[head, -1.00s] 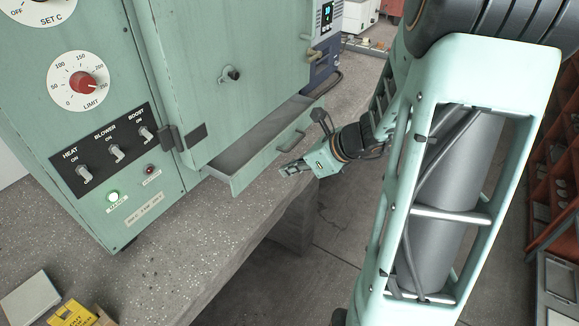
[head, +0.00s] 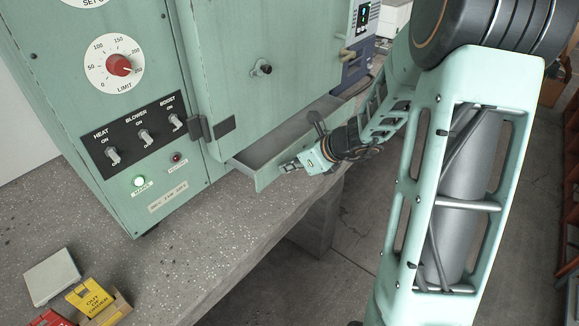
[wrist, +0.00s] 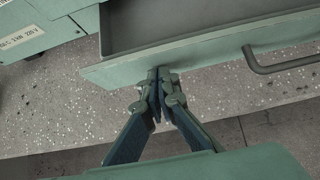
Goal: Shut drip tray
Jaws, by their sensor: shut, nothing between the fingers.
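The drip tray (head: 267,177) is a pale green drawer with a grey inside, low on the front of the green oven (head: 225,80). It stands out from under the oven door, open. My gripper (head: 287,167) is at the outer face of the tray's front panel. In the wrist view my shut, empty fingertips (wrist: 158,75) meet the lower part of the front panel (wrist: 205,55), seemingly touching it. The tray's bar handle (wrist: 282,62) is to the right of the fingers, not held.
The speckled concrete bench (head: 215,245) runs under the oven, its front edge below the tray. At the bench's near left are a pale flat block (head: 52,275) and a box with a yellow out-of-order sign (head: 92,298). Red shelving (head: 572,190) stands far right.

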